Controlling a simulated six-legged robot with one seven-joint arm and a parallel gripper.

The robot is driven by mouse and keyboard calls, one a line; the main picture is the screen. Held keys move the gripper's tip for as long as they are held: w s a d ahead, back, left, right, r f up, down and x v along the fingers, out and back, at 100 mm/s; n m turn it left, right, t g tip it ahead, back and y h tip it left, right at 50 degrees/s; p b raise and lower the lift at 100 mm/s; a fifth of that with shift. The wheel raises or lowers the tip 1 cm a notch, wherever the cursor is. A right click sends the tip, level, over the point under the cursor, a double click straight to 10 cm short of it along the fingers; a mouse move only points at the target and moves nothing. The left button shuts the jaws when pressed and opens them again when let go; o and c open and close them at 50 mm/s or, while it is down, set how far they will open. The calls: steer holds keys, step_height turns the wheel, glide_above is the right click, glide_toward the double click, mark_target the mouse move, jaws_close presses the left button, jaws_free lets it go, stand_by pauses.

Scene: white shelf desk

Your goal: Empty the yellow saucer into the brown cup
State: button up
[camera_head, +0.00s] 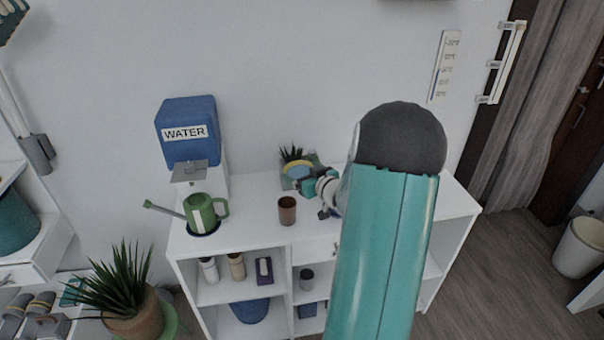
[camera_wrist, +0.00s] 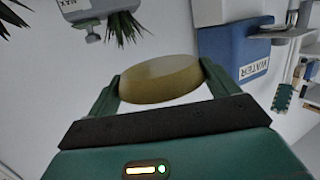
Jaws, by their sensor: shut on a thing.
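The yellow saucer (camera_wrist: 160,85) sits between the two fingers of my gripper (camera_wrist: 160,72) in the wrist view, and the fingers are shut on it. In the head view the saucer (camera_head: 297,168) is near the back of the white desk top, just behind and above the brown cup. My gripper (camera_head: 306,184) is partly hidden by its own wrist there. The brown cup (camera_head: 287,211) stands upright on the desk, apart from the saucer. I cannot tell what is in the saucer or the cup.
A green watering can (camera_head: 201,212) stands left of the cup. A blue water container (camera_head: 188,128) stands behind it. A small plant (camera_head: 294,153) is behind the saucer. My arm hides the desk's right part. The desk top between can and cup is clear.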

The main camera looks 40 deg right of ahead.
steer(key=shift+s+d+r, duration=0.1)
steer(key=shift+s, duration=0.15)
steer(key=shift+w, duration=0.15)
steer(key=shift+f+n+g+h, duration=0.4)
steer(key=shift+f+n+g, duration=0.2)
steer(key=shift+f+n, duration=0.55)
steer(key=shift+r, duration=0.1)
steer(key=shift+n, duration=0.25)
steer(key=shift+f, duration=0.2)
stand_by(1.4)
